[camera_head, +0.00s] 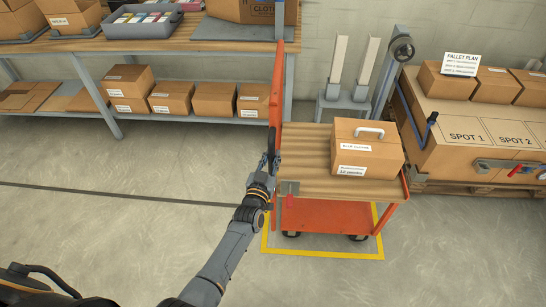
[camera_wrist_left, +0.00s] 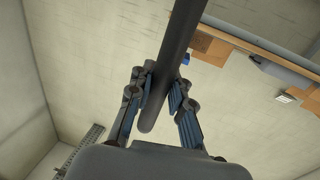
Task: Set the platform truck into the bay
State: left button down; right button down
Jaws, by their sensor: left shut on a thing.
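The platform truck (camera_head: 322,216) is orange with a wooden top deck, a lower orange shelf and dark casters. It stands over the yellow floor outline of the bay (camera_head: 320,254). The two near casters are inside the near yellow line; the far side of the outline is hidden. A closed cardboard box (camera_head: 366,152) with a light handle sits on the deck. My left gripper (camera_head: 270,160) is at the truck's left end, by the upright orange handle frame (camera_head: 277,85). In the left wrist view its fingers (camera_wrist_left: 163,95) are closed around a dark bar (camera_wrist_left: 176,50). My right gripper is out of view.
A packing bench (camera_head: 190,43) with boxes above and below stands behind on the left. A pallet of large cartons (camera_head: 470,130) stands close on the right, and a grey stand (camera_head: 340,105) stands behind the truck. The floor at left and in front is clear, crossed by a dark line.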

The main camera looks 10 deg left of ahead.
pick_arm(q)
jog(key=shift+s+d+f, duration=0.15)
jog(key=shift+d+f, duration=0.05)
jog(key=shift+f, duration=0.2)
jog(key=c, duration=1.4)
grip_release()
jog(key=shift+c, duration=0.2)
jog(key=shift+o, duration=1.1)
jog(key=shift+r, duration=0.15)
jog(key=shift+a+r, duration=0.1)
jog(key=shift+r, duration=0.05)
jog(key=s, duration=1.2)
jog(key=shift+a, duration=0.15)
